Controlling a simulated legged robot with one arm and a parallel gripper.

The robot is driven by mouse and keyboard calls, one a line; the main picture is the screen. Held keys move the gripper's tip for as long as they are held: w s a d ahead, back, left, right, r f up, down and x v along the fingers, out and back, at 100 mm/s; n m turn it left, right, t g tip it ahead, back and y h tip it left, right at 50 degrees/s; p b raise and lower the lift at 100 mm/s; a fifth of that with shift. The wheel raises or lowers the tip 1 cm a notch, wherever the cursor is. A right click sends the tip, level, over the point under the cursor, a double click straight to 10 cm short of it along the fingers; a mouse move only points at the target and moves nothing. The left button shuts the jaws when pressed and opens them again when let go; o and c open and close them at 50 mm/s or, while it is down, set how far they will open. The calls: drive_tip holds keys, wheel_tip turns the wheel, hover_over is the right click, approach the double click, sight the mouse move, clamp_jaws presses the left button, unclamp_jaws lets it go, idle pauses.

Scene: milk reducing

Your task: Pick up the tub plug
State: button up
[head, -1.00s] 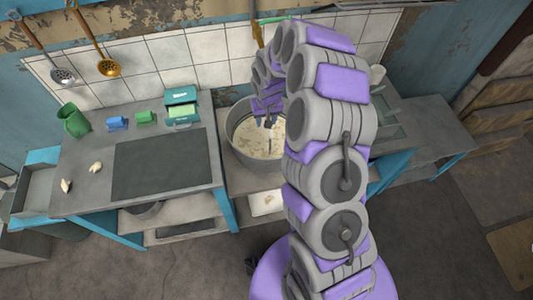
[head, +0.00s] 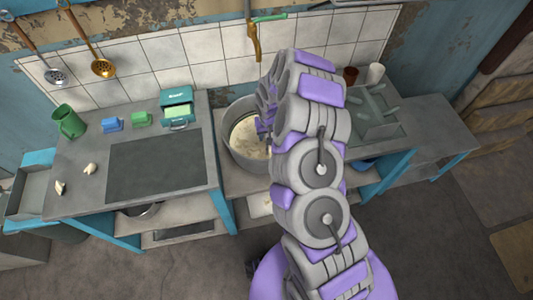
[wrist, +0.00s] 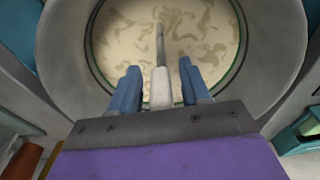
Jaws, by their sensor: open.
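The round grey metal tub (head: 236,146) holds a cloudy cream liquid with brownish patches. In the wrist view its wall (wrist: 283,40) surrounds the liquid (wrist: 208,30). A thin grey rod with a thicker white end, which looks like the tub plug's handle (wrist: 161,84), stands up from the tub. Its lower part is hidden in the liquid. My gripper (wrist: 159,72) is open, with one blue finger on each side of the rod. I cannot tell whether either finger touches it. In the head view my arm hides the tub's right side and most of my gripper (head: 264,128).
Left of the tub is a counter (head: 75,165) with a dark plate (head: 155,165), a green mug (head: 70,122), blue and green blocks, and an open teal box (head: 178,108). Ladles hang on the wall. A sink (head: 372,115) with cups behind it lies right of my arm.

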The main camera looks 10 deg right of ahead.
drive_tip(key=shift+d, duration=0.3)
drive_tip(key=shift+a, duration=0.85)
drive_tip(key=c, duration=0.7)
drive_tip(key=shift+d, duration=0.15)
drive_tip(key=shift+c, duration=0.8)
drive_tip(key=shift+d, duration=0.55)
clamp_jaws()
drive_tip(key=shift+a, duration=0.1)
